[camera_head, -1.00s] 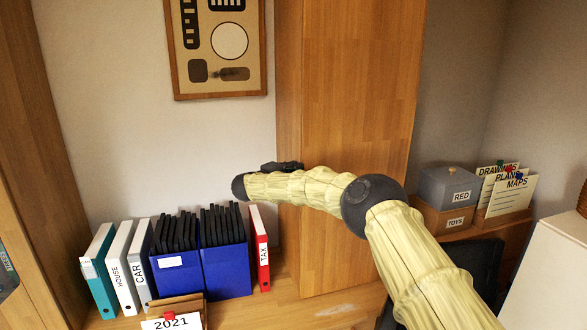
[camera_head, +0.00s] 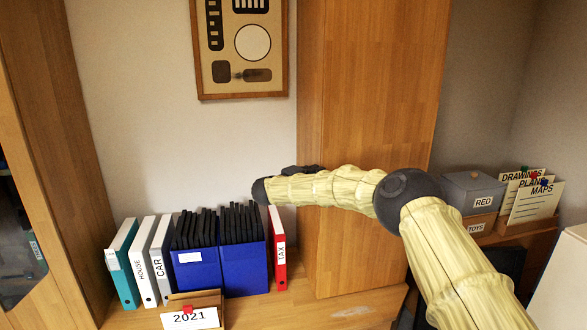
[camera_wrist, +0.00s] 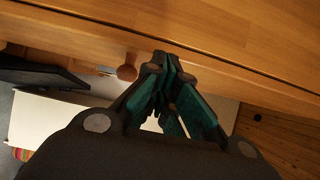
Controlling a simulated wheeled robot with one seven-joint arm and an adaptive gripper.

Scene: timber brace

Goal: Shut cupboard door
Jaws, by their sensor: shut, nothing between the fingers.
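A tall wooden cupboard (camera_head: 385,110) stands at the middle of the head view, its broad front face plain; I cannot tell whether this face is the door or how far any door is open. In the wrist view, a wooden panel (camera_wrist: 215,25) crosses the top. A round wooden knob (camera_wrist: 127,72) shows just left of my fingertips. My gripper (camera_wrist: 165,60) is shut and empty, its tips close to the panel's lower edge; contact cannot be told. In the head view, my arm reaches left across the cupboard's front, and the fingers are not clearly visible.
Blue file boxes (camera_head: 195,268), upright binders and a 2021 card (camera_head: 190,318) stand on the desk at left. Labelled boxes (camera_head: 472,192) sit on a shelf at right. A framed board (camera_head: 240,50) hangs behind.

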